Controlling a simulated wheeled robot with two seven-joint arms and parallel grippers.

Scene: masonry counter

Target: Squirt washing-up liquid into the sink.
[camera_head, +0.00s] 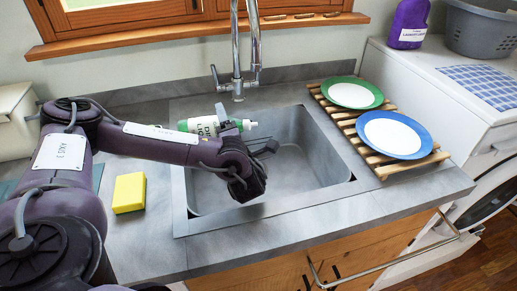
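A green-and-white washing-up liquid bottle (204,125) lies roughly level in the air over the back left of the sink. Its nozzle end points right, over the basin. My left gripper (238,128) reaches in from the left, with its fingers at the bottle's nozzle half, and appears shut on it; the wrist hides part of the grasp. The grey sink (306,165) is set in the counter below, and its basin looks empty. My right gripper is not in view.
A tap (237,85) stands behind the sink. A yellow sponge (129,192) lies on the counter to the left. A wooden rack (372,160) at right holds a green-rimmed plate (351,95) and a blue-rimmed plate (393,138). A purple bottle (409,22) and grey basket (482,27) stand farther right.

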